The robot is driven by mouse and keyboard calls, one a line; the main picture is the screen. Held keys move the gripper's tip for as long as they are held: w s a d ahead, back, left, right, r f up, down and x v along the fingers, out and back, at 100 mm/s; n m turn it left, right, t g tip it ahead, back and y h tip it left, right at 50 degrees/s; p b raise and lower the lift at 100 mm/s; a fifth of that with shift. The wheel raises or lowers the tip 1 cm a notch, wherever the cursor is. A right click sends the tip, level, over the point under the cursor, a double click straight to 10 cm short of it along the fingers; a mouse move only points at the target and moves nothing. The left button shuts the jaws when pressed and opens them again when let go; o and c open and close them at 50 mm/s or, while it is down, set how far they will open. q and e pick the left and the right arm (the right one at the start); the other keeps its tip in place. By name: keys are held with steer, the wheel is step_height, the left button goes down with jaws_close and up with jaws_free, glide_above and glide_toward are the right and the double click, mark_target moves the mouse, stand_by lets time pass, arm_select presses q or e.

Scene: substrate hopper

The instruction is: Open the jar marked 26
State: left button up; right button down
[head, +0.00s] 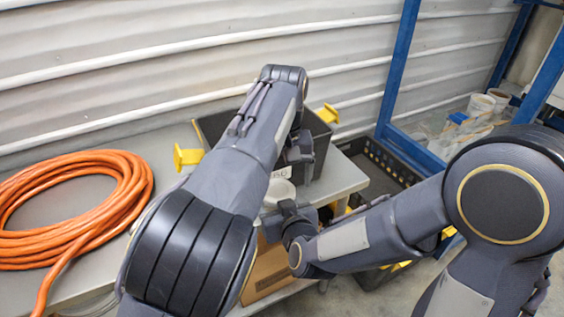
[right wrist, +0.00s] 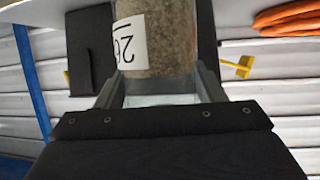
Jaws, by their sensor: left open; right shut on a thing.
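The jar marked 26 (right wrist: 150,40) is clear, with brown granular filling and a white label reading 26. It appears upside down in the right wrist view. My right gripper (right wrist: 160,95) is shut on it, with one finger on each side. In the head view, a pale round top (head: 279,191), seemingly the jar's, shows just above my right gripper (head: 288,213). My left gripper (head: 299,155) is open, above and slightly right of that top. My left forearm partly covers this area, and the left fingertips are hard to make out. I cannot tell whether they touch the lid.
A dark bin (head: 322,140) with yellow handles (head: 187,157) stands on the grey table (head: 345,178) behind the grippers. A coiled orange hose (head: 75,205) lies at the left. A cardboard box (head: 268,270) sits below, and a blue rack (head: 398,65) stands at the right.

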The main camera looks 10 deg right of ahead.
arm_select(q)
steer(key=shift+f, duration=1.5)
steer(key=shift+c, duration=0.2)
steer(key=shift+d, duration=0.15)
steer(key=c, duration=1)
steer(key=shift+o, duration=0.2)
steer(key=n, duration=0.2)
steer(key=shift+d+r+n, duration=0.1)
steer(key=shift+n, duration=0.2)
steer(key=shift+r, duration=0.15)
steer(key=shift+r, duration=0.5)
steer(key=shift+a+r, duration=0.35)
steer(key=shift+r, duration=0.1)
